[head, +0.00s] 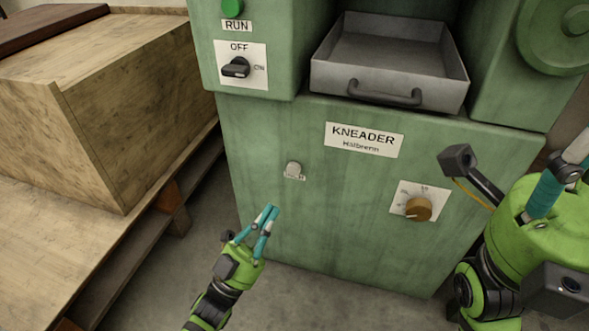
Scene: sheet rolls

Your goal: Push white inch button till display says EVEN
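The small whitish inch button (293,168) sits on the lower front of the green kneader (330,225), with a small label (295,177) under it too small to read surely. My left gripper (271,209) is below and slightly left of the button in the picture, apart from it. No display shows in this view.
A brown knob (418,209) on a white plate is at the right of the panel. Above are an OFF/ON switch (236,68), a green RUN button (232,7) and a grey tray (388,60) with a handle. A wooden crate (130,110) on a pallet stands left.

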